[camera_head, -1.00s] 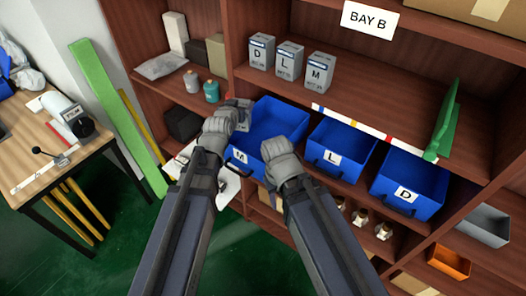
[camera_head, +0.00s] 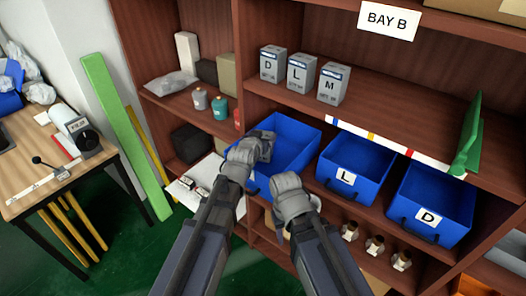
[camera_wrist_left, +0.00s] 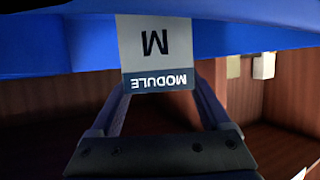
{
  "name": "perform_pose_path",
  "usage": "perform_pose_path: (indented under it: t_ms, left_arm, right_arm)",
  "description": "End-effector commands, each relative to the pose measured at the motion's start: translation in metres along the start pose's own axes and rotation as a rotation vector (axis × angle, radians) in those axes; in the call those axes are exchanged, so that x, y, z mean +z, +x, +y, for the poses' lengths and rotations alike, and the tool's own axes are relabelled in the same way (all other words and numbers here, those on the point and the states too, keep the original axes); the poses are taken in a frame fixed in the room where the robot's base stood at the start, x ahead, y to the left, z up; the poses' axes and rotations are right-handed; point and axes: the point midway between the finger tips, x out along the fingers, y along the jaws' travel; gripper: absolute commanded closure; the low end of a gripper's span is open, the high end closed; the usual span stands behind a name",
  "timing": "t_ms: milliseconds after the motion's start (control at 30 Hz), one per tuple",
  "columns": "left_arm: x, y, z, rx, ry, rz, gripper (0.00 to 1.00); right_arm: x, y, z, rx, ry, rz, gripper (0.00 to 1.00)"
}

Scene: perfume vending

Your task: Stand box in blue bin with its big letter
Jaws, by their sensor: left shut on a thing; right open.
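A grey box with a dark "MODULE" band and a big M (camera_wrist_left: 156,45) is between the fingers of my left gripper (camera_wrist_left: 155,95). Its letter appears upside down in the left wrist view, with blue bin wall behind it. In the head view, my left gripper (camera_head: 262,145) is shut at the left part of the leftmost blue bin (camera_head: 298,143), and the hand mostly hides the box. I cannot tell whether the box touches the bin. My right gripper (camera_head: 289,188) is open and empty at this bin's front, where the bin's label is hidden.
Blue bins marked L (camera_head: 355,165) and D (camera_head: 435,205) stand to the right. Boxes marked D (camera_head: 271,64), L (camera_head: 301,73) and M (camera_head: 333,84) stand on the shelf above. Small canisters (camera_head: 219,108) sit at the left.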

Motion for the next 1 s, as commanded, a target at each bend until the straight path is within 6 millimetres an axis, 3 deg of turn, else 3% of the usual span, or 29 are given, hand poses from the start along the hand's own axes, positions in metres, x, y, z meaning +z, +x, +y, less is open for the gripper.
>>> perform_pose_path:
  t_ms: [167, 467, 900, 933, 1000]
  left_arm:
    - [0.003, 0.001, 0.000, 0.000, 0.000, 0.001, 0.89]
    - [0.034, 0.014, 0.000, 0.000, 0.000, 0.001, 0.89]
    - [0.037, 0.016, 0.000, 0.000, 0.000, 0.001, 0.89]
    - [0.037, 0.015, 0.000, 0.000, 0.000, 0.000, 0.17]
    - [0.036, 0.015, 0.000, 0.000, 0.000, 0.000, 0.09]
  right_arm:
    - [0.000, 0.003, 0.000, 0.000, 0.000, 0.000, 0.50]
    - [-0.002, 0.037, -0.004, 0.000, 0.000, 0.000, 0.50]
    - [-0.002, 0.041, -0.004, 0.000, 0.000, 0.000, 0.50]
    - [-0.002, 0.039, -0.004, 0.000, 0.000, 0.000, 0.50]
    - [-0.002, 0.039, -0.004, 0.000, 0.000, 0.000, 0.50]
